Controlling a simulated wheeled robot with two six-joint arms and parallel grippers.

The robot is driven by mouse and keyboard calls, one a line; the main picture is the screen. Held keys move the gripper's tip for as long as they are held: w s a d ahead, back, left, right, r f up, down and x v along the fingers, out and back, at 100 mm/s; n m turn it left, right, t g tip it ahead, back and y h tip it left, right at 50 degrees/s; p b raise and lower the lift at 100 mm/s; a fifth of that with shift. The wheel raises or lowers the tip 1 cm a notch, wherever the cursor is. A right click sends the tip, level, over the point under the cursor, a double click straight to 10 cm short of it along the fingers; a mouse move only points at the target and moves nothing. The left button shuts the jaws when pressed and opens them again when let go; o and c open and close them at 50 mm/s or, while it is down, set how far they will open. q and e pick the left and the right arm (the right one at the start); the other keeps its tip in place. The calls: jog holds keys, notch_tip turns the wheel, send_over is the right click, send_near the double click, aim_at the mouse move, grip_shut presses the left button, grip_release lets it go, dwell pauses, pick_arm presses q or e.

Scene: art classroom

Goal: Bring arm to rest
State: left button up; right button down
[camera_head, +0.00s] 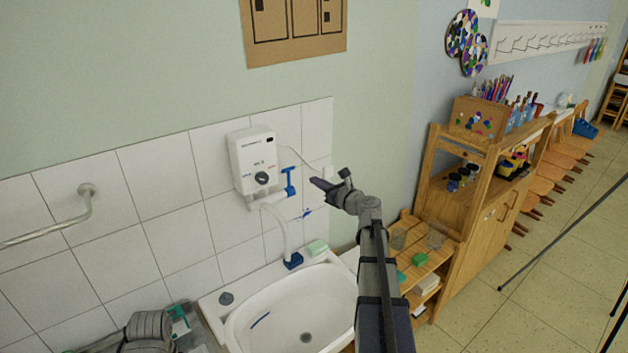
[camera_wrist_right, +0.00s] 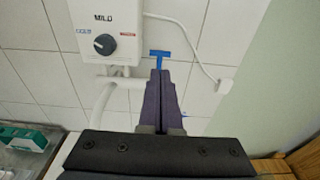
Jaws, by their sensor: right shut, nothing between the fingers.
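My right arm reaches up from the bottom of the head view, over the right side of the sink. Its right gripper (camera_head: 318,184) points left toward the tiled wall, in front of the white water heater's right side. In the right wrist view the two dark fingers of the gripper (camera_wrist_right: 160,78) lie together with nothing between them. The water heater (camera_wrist_right: 107,38) with its dark knob is up and left of the fingertips there. A blue lever (camera_wrist_right: 161,55) shows just beyond the tips. My left gripper is not in view.
A white sink (camera_head: 250,325) stands below the water heater (camera_head: 253,150). A wooden shelf (camera_head: 470,215) with jars and pencils stands to the right of my arm. Open floor (camera_head: 560,270) lies further right.

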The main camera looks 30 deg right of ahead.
jog(key=s+a+f+n+g+y+b, duration=0.25)
jog(key=a+f+n, duration=0.4)
jog(key=a, duration=0.45)
jog(key=s+a+f+n+g+y+b, duration=0.15)
jog(key=a+f+n+g, duration=0.4)
jog(key=a, duration=0.55)
jog(key=s+a+f+n+g+y+b, duration=0.1)
jog(key=s+a+f+n+g+b, duration=0.15)
jog(key=a+f+n, duration=0.75)
jog(key=s+a+f+n+g+h+b, duration=0.2)
jog(key=s+a+f+n, duration=0.1)
jog(key=s+n, duration=0.2)
jog(key=s+a+f+n+g+h+b, duration=0.2)
jog(key=s+n, duration=0.4)
jog(key=s, duration=0.3)
jog(key=s+a+f+n+g+h+b, duration=0.2)
jog(key=s+a+f+n, duration=0.3)
jog(key=s, duration=0.3)
jog(key=shift+a+n+g+h, duration=0.35)
jog(key=shift+a+n+h, duration=0.05)
jog(key=shift+h, duration=0.5)
jog(key=shift+s, duration=0.1)
